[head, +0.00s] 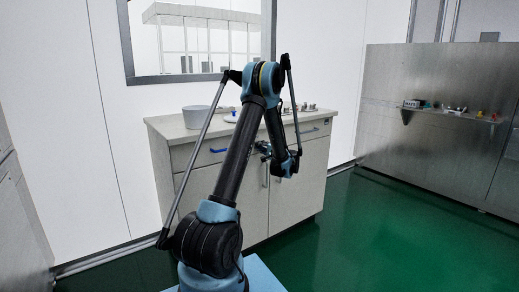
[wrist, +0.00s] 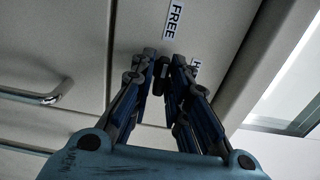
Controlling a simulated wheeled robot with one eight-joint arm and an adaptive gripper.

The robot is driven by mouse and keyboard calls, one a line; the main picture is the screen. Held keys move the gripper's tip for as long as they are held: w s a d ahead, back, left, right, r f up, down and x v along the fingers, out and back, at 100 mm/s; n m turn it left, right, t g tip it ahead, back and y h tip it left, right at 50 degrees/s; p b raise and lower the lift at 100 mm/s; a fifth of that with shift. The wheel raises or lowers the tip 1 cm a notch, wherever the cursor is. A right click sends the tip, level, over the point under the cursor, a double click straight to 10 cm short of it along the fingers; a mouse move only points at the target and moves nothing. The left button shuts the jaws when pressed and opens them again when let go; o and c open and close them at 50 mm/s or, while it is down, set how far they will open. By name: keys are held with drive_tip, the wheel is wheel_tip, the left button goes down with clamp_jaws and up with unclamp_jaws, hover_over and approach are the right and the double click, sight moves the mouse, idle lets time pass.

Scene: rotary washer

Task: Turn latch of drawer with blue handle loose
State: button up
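The drawer with the blue handle (head: 218,150) is at the upper left of the cabinet front in the head view, and it looks closed. My gripper (head: 264,149) is at the cabinet front, right of that handle, partly hidden by my arm. In the wrist view my gripper (wrist: 164,62) points at the grey front with its fingers apart. A small dark latch (wrist: 160,78) sits between the fingers, near the tips. Contact with either finger cannot be made out. A label reading FREE (wrist: 174,18) is above it, and a second label (wrist: 195,69), partly hidden, is to its right.
A metal bar handle (wrist: 62,96) is at the left in the wrist view. The cabinet's worktop (head: 170,127) carries a grey pot (head: 196,117) and small items. A metal wall with a shelf (head: 450,113) is at the right. Green floor (head: 390,235) is clear to the right.

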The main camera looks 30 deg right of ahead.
drive_tip(key=shift+m, duration=0.5)
clamp_jaws()
drive_tip(key=o, duration=0.6)
unclamp_jaws()
drive_tip(key=shift+o, duration=0.2)
drive_tip(key=shift+s, duration=0.1)
drive_tip(key=s, duration=1.1)
drive_tip(key=shift+s+d, duration=0.4)
drive_tip(key=shift+d, duration=0.05)
